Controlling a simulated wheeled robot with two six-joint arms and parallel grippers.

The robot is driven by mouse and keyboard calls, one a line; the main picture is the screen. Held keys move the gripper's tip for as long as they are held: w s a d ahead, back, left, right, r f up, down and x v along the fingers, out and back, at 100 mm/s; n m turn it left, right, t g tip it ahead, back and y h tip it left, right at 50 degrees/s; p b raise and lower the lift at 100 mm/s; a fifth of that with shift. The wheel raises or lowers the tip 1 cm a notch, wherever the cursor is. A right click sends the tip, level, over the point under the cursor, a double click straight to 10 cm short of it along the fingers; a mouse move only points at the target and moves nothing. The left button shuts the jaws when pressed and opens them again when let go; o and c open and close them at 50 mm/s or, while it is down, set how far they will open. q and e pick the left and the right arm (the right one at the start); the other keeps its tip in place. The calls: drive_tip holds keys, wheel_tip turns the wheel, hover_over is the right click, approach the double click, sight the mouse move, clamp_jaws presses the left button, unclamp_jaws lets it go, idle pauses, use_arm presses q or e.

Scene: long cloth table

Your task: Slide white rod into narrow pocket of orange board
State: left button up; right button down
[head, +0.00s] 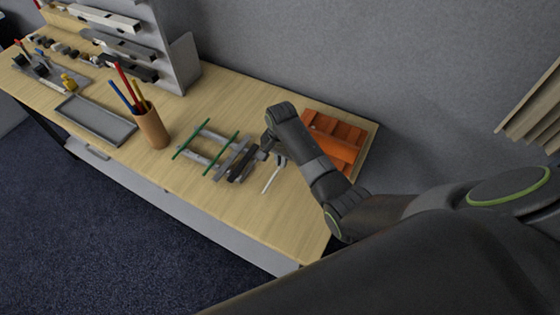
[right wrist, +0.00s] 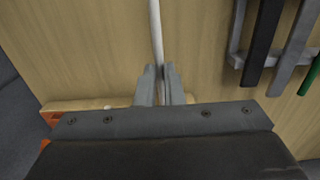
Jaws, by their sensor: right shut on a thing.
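The white rod (head: 272,178) shows below my right gripper (head: 279,158) in the head view, slanting over the table. In the right wrist view the white rod (right wrist: 156,32) runs up from between the fingers of my right gripper (right wrist: 158,72), which is shut on it. The orange board (head: 338,145) with its pockets lies to the right, partly hidden behind my right arm. Only a small orange edge (right wrist: 46,117) shows at the left of the wrist view. Which pocket is the narrow one I cannot tell. My left gripper is out of view.
A grey rack (head: 199,156) with green, grey and black bars is just left of my right gripper; its bars (right wrist: 262,45) show at the right wrist view's right. A cup of pencils (head: 152,128), a grey tray (head: 97,119) and a shelf (head: 185,62) stand further left. The front table strip is clear.

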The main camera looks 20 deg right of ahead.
drive_tip(key=shift+w+d+b, duration=0.45)
drive_tip(key=shift+w+d, duration=0.45)
drive_tip(key=shift+d, duration=0.25)
drive_tip(key=shift+w+d+b, duration=0.4)
drive_tip(key=shift+w+d, duration=0.45)
drive_tip(key=shift+d, duration=0.25)
drive_tip(key=shift+a+r, duration=0.1)
drive_tip(key=shift+s+a+p, duration=0.3)
drive_tip(key=shift+a+p, duration=0.05)
drive_tip(key=shift+p, duration=0.25)
drive_tip(key=shift+s+a+p, duration=0.6)
drive_tip(key=shift+a+p, duration=0.1)
drive_tip(key=shift+s+a, duration=0.2)
drive_tip(key=shift+a, duration=0.05)
drive_tip(key=shift+s+a, duration=0.8)
drive_tip(key=shift+a, duration=0.2)
drive_tip(key=shift+s+a, duration=0.75)
drive_tip(key=shift+a, duration=0.2)
drive_tip(key=shift+w+d+b, duration=0.3)
drive_tip(key=shift+w+d, duration=0.5)
drive_tip(key=shift+d, duration=0.2)
drive_tip(key=shift+w+d+b, duration=0.3)
drive_tip(key=shift+w+d, duration=0.5)
drive_tip(key=shift+d, duration=0.2)
